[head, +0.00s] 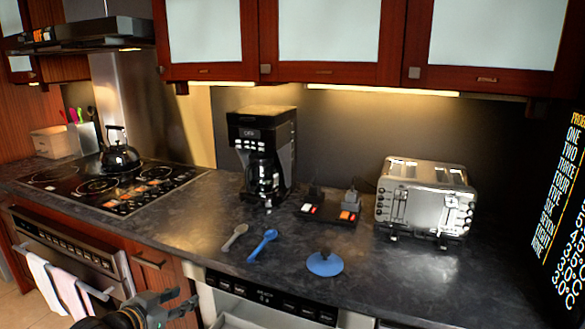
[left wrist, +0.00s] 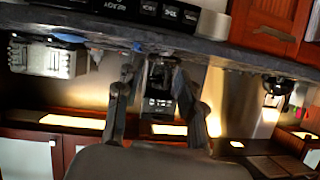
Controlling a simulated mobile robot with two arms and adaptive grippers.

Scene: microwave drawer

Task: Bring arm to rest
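My left gripper (head: 184,298) is at the bottom left of the head view, in front of the cabinets and below the counter's front edge. It holds nothing. In the left wrist view, which is upside down, its two fingers (left wrist: 155,80) stand apart with a gap between them. The microwave drawer's control panel (head: 268,296) is under the counter, right of the gripper. A pale surface shows below the panel, cut off by the picture edge, so I cannot tell how far the drawer is open. My right gripper is not in view.
The dark counter (head: 200,235) holds a coffee maker (head: 262,150), a toaster (head: 427,197), a grey spoon (head: 235,236), a blue spoon (head: 263,244) and a blue lid (head: 325,263). A kettle (head: 120,155) stands on the stove. Towels (head: 60,287) hang from the oven handle.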

